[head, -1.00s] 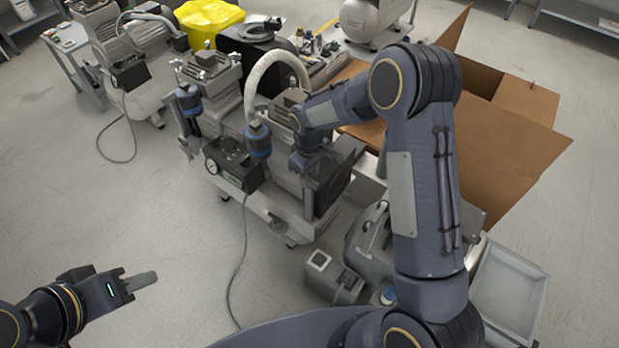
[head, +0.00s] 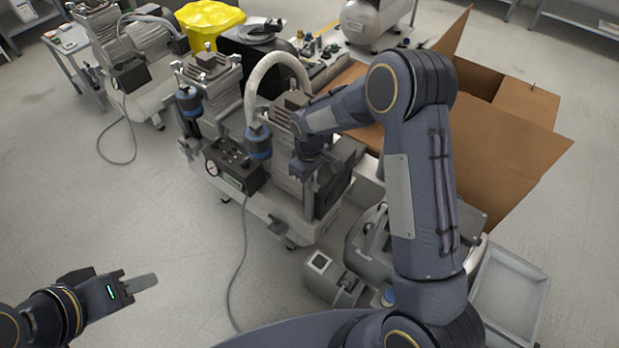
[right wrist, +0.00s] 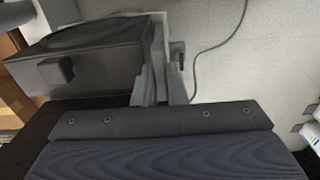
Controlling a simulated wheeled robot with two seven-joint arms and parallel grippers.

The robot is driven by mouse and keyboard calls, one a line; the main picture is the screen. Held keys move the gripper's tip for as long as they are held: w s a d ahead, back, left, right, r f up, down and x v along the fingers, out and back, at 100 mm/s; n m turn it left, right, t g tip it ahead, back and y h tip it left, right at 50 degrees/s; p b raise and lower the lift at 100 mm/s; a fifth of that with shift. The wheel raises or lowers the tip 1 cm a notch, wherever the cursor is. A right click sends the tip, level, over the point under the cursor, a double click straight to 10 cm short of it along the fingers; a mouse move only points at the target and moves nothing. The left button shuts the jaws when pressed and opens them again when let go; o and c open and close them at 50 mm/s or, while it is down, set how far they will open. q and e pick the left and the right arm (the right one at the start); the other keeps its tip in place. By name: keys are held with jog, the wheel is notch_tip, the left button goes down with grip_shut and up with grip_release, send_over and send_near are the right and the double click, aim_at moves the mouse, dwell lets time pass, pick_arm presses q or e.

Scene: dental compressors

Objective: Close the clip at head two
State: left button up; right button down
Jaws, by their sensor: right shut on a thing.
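The compressor (head: 240,180) stands in the middle of the head view, with two finned grey heads, a curved pale hose and a pressure gauge. Head two (head: 288,165) is its nearer right head. My right gripper (head: 309,190) points down against this head's right side, next to a dark box, which also shows in the right wrist view (right wrist: 95,60). There, the fingers of my right gripper (right wrist: 160,85) are shut on a narrow grey part, which seems to be the clip (right wrist: 158,50); its shape is mostly hidden. My left gripper (head: 140,283) is over bare floor, away from the compressor; its finger gap cannot be seen.
An open cardboard box (head: 510,130) stands right of the compressor behind my right arm. A grey tank unit (head: 370,245) and a pale tray (head: 508,295) lie in front right. A cable (head: 238,265) runs over the floor.

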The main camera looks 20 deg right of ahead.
jog(key=shift+m, duration=0.3)
jog(key=m, duration=0.8)
jog(key=shift+m, duration=0.3)
jog(key=m, duration=0.4)
jog(key=shift+r+p, duration=0.1)
jog(key=shift+p, duration=0.3)
jog(key=shift+m+p, duration=0.5)
jog(key=shift+m, duration=1.7)
jog(key=c, duration=1.5)
grip_release()
jog(key=shift+o, duration=0.2)
